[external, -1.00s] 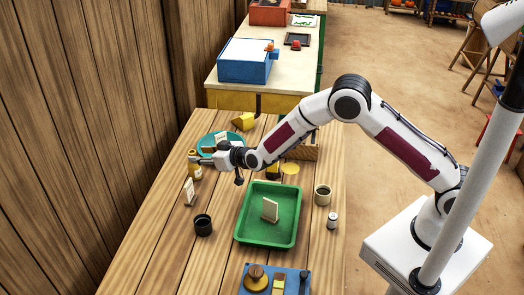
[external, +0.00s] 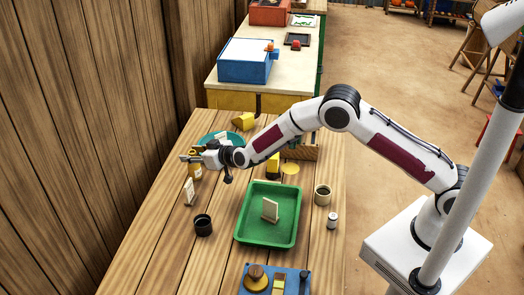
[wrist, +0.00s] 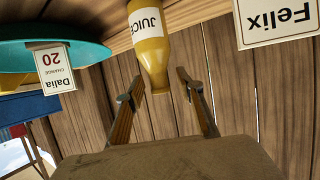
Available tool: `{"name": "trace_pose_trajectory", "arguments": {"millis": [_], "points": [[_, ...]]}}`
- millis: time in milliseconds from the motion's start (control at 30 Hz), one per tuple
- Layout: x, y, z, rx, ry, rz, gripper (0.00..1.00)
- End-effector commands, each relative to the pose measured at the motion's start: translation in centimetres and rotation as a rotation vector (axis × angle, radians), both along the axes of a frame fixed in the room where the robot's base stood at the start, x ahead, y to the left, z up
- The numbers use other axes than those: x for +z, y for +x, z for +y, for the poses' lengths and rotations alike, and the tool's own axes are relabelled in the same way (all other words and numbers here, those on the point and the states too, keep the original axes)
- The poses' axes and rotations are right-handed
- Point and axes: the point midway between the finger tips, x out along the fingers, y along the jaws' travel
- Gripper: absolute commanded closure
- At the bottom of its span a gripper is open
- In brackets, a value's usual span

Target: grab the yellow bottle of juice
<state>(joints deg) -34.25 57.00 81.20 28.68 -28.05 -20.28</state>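The yellow juice bottle (external: 195,173) stands upright near the left edge of the wooden table, its upper part partly hidden by my gripper (external: 188,158). In the wrist view the bottle (wrist: 150,48) appears upside down with a white "JUICE" label. My gripper (wrist: 158,88) is open there, with one finger on each side of the bottle's narrow top. I see gaps on both sides and no clear contact.
A teal plate (external: 207,138) with a card lies just behind the bottle. A "Felix" card (external: 189,191) stands in front of it. A dark cup (external: 203,225) and a green tray (external: 247,236) are nearer the front. A wooden wall runs along the left.

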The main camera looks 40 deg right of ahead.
Motion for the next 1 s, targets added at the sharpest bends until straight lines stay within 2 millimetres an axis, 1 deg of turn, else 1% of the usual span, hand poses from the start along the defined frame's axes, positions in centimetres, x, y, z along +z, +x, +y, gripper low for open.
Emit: {"name": "trace_pose_trajectory", "arguments": {"millis": [233,267,300,367,400,767,867,1000], "points": [[0.0,0.0,0.0,0.000,0.000,0.000,0.63],[0.0,0.0,0.0,0.000,0.000,0.000,0.68],[0.0,0.0,0.0,0.000,0.000,0.000,0.78],[0.0,0.0,0.0,0.000,0.000,0.000,0.94],[0.0,0.0,0.0,0.000,0.000,0.000,1.00],[0.2,0.0,0.0,0.000,0.002,-0.002,1.00],[0.6,0.0,0.0,0.000,0.002,-0.003,1.00],[1.5,0.1,0.0,-0.002,0.003,-0.003,1.00]]}}
